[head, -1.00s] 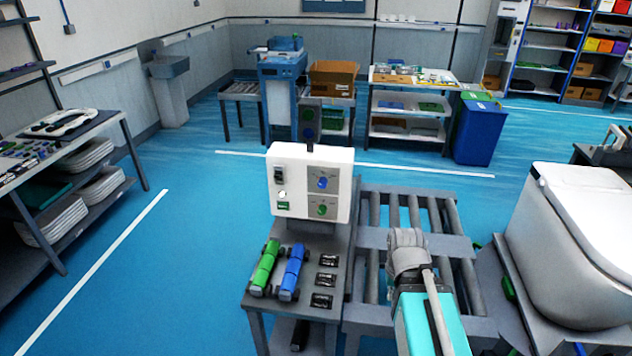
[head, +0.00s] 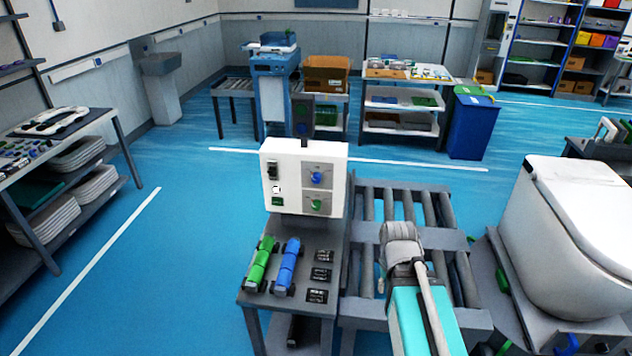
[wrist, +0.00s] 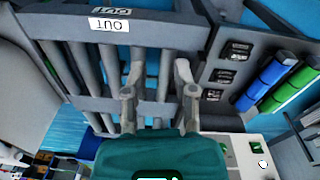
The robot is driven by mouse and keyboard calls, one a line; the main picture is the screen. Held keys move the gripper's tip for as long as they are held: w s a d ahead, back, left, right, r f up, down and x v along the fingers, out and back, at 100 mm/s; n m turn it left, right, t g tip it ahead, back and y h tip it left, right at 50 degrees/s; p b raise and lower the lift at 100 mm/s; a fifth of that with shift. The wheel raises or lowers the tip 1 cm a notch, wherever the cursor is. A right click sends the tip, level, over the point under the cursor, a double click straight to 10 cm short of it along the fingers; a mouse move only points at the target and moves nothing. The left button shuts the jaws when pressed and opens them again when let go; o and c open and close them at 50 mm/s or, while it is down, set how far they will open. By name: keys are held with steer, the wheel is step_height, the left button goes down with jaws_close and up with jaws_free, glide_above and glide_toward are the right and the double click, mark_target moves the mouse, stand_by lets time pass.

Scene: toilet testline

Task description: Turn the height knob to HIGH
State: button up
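The white control box (head: 303,178) stands upright at the back of a small grey table. Its front has a blue knob (head: 317,179) above a green knob (head: 316,205). Their labels and pointer settings are too small to read, so I cannot tell which is the height knob. In the wrist view, part of the white box (wrist: 246,148) shows at the lower right; neither knob is clear there. My gripper (wrist: 158,82) is open and empty, its two fingers apart above the roller conveyor. In the head view my arm is right of the box, and the fingertips are not clear.
The roller conveyor (head: 368,206) adjoins on the right. A white toilet (head: 575,235) stands farther right. Blue floor left of the table is clear.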

steer(key=o, duration=0.4)
steer(key=w, duration=0.1)
steer(key=w+h, duration=0.1)
steer(key=f+n+t+b, duration=0.1)
steer(key=shift+w+d, duration=0.3)
steer(key=shift+w, duration=0.1)
steer(key=shift+o, duration=0.4)
steer(key=w+n+t+h+b, duration=0.3)
steer(key=w, duration=0.3)
steer(key=shift+w+d+f, duration=0.25)
steer(key=n+t+y+b, duration=0.3)
steer(key=n+t+b, duration=0.85)
steer(key=n, duration=1.05)
glide_toward(317, 180)
steer(key=s+f+t+p, duration=0.2)
steer(key=s+p, duration=0.1)
steer(key=s, duration=0.1)
steer(key=shift+w+a+r, duration=0.1)
steer(key=shift+w, duration=0.05)
steer(key=shift+w, duration=0.2)
steer(key=w, duration=0.9)
steer(key=w+d, duration=0.1)
steer(key=w, duration=0.3)
steer(key=shift+w, duration=0.25)
